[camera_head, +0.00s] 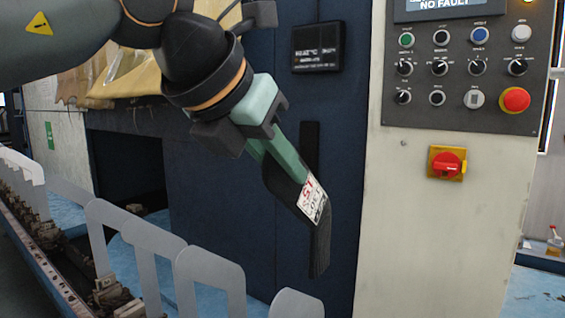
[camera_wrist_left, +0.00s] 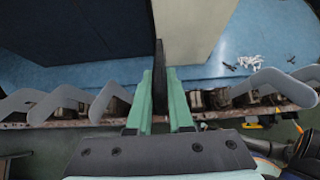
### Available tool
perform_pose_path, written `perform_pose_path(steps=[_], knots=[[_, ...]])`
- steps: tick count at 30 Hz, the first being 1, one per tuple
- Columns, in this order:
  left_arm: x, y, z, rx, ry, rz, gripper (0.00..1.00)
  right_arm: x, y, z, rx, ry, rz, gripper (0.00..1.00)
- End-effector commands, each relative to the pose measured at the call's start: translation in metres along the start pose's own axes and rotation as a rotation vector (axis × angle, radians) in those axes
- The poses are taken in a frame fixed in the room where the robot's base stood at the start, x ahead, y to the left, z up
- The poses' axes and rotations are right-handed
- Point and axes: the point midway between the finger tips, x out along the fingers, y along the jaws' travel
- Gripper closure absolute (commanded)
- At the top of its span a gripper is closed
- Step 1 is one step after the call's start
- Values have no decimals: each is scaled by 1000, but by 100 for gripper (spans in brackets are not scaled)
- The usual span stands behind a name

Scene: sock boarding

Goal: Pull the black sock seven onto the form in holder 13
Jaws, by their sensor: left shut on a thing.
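The black sock (camera_head: 320,245) hangs upright from my left gripper (camera_head: 297,188), with a white and red label across its middle. The gripper's green fingers are shut on it, and it is clear of the forms. In the left wrist view the sock (camera_wrist_left: 160,75) shows edge-on as a thin dark strip between the green fingers (camera_wrist_left: 160,88). Grey flat forms (camera_head: 208,268) stand in a row along a rail at lower left, also seen in the left wrist view (camera_wrist_left: 268,80). No holder number is readable, so I cannot tell which is 13. My right gripper is out of view.
A machine with a dark blue front (camera_head: 230,200) stands behind the sock. A pale cabinet (camera_head: 440,235) with a button panel (camera_head: 462,70) and a red switch (camera_head: 447,163) stands to the right. The rail (camera_head: 35,250) runs along the lower left.

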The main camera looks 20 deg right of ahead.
Motion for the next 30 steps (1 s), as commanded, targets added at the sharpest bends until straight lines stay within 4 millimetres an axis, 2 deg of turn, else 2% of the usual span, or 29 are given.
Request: perform_pose_path(steps=[11,30], knots=[[3,0,-3,0,-1,0,100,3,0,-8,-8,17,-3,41],[3,0,-3,1,-1,0,100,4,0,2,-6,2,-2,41]])
